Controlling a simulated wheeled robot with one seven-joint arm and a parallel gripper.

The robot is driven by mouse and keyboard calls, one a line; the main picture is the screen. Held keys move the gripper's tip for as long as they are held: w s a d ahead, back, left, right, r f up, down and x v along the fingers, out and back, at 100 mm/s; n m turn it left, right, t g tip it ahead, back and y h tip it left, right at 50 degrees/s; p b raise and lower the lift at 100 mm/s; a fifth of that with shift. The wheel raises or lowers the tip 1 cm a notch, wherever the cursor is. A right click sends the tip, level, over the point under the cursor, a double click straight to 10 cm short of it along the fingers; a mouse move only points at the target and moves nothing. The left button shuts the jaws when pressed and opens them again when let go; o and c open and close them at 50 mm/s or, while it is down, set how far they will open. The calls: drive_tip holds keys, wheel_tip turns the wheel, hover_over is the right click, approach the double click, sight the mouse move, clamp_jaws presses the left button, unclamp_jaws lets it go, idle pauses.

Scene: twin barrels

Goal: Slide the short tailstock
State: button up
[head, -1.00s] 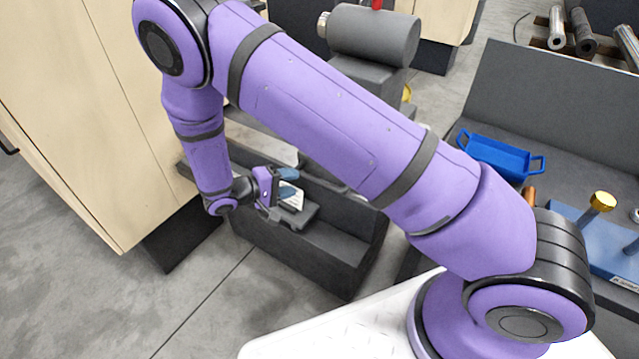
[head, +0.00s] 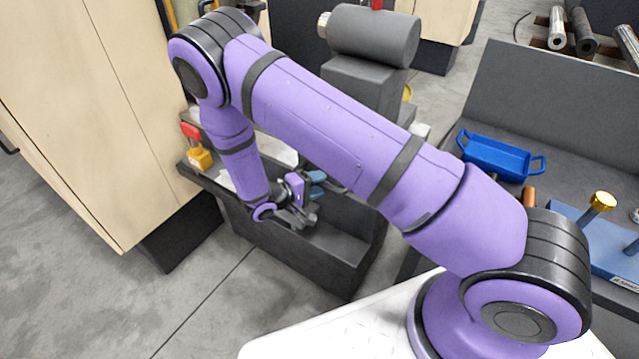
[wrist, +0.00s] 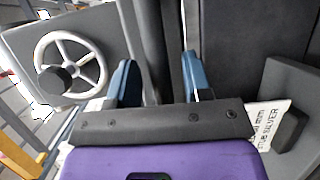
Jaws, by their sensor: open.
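A grey tailstock (head: 375,35), a thick horizontal cylinder on a block with a red handle on top, stands behind my arm in the head view. I cannot tell whether it is the short one. My gripper (head: 316,184) is over the dark grey machine bed (head: 335,262), apart from that cylinder. In the wrist view my gripper (wrist: 160,78) has its two blue fingers spread, with nothing held between them. A grey block with a spoked handwheel (wrist: 72,64) and dark knob is left of the fingers. Its match in the head view is unclear.
A yellow block with a red lever (head: 196,146) sits at the bed's left end, beside a beige cabinet (head: 75,120). A white label (wrist: 268,122) lies right of my gripper. A blue tray (head: 497,158) rests on the right bench. Floor in front is clear.

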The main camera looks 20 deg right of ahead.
drive_tip(key=shift+w+d+f, duration=0.1)
drive_tip(key=shift+d, duration=0.4)
